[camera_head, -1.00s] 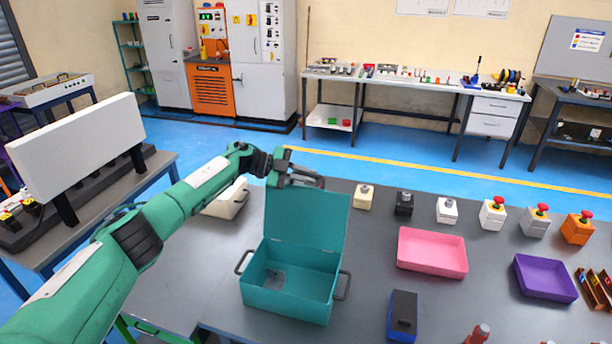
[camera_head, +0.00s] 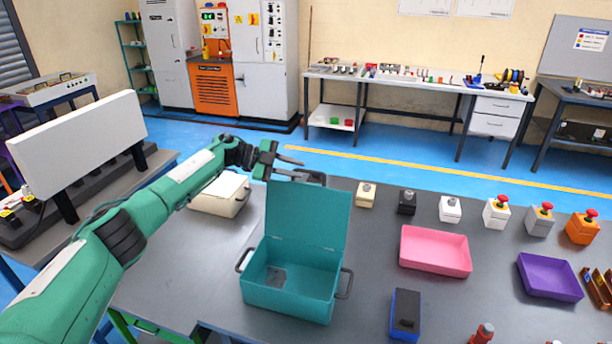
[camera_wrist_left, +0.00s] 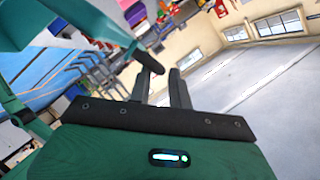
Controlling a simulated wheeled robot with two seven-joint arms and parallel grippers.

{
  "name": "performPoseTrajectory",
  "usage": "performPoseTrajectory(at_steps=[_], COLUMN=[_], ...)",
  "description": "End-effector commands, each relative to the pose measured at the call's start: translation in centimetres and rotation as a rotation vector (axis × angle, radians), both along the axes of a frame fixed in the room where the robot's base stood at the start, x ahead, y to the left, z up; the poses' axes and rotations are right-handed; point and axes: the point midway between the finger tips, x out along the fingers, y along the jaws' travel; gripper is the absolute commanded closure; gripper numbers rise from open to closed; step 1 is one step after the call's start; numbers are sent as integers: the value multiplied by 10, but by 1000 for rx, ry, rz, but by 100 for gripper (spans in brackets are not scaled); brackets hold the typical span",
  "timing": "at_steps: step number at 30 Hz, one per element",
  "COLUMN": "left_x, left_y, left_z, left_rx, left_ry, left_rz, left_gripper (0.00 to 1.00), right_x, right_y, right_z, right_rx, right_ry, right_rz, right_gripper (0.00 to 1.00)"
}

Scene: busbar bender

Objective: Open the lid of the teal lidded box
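The teal lidded box (camera_head: 290,297) stands on the near grey table, with a dark handle on each side. Its lid (camera_head: 306,222) is raised, standing roughly upright at the back edge. The box interior is visible, with a small grey patch on its floor. My left gripper (camera_head: 299,169) is just above and behind the lid's top edge, its fingers apart. In the left wrist view the two fingers (camera_wrist_left: 161,88) also stand apart, with nothing seen held between them. A teal panel (camera_wrist_left: 75,25) shows at the upper left there. My right gripper is not in view.
A cream box (camera_head: 218,195) sits behind and left. A pink tray (camera_head: 436,265), a purple tray (camera_head: 548,290) and a blue block (camera_head: 404,330) lie to the right. Several button boxes line the table's far edge. The table (camera_head: 185,275) is clear left of the teal box.

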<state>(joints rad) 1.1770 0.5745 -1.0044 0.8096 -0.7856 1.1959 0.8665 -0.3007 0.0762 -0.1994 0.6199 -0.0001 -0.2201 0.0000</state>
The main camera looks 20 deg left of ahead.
Motion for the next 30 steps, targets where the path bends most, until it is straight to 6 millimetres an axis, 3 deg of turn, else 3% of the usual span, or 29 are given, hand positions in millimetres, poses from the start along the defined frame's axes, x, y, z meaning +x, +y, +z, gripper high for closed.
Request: performPoseTrajectory(at_steps=[1,6,12,18,30], left_x=[-3,-12,-20,-23,-23], left_y=[13,49,78,88,88], left_z=[-1,11,21,26,27], left_rx=[2,1,-1,0,0], left_ry=[-2,-3,0,0,0], left_rz=[2,2,1,-1,-1], left_gripper=[80,80,80,80,80], right_x=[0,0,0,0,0], right_y=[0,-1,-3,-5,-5], right_z=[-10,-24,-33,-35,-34], right_rx=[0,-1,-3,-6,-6], right_ry=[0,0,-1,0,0], right_rz=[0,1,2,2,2], right_gripper=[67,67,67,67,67])
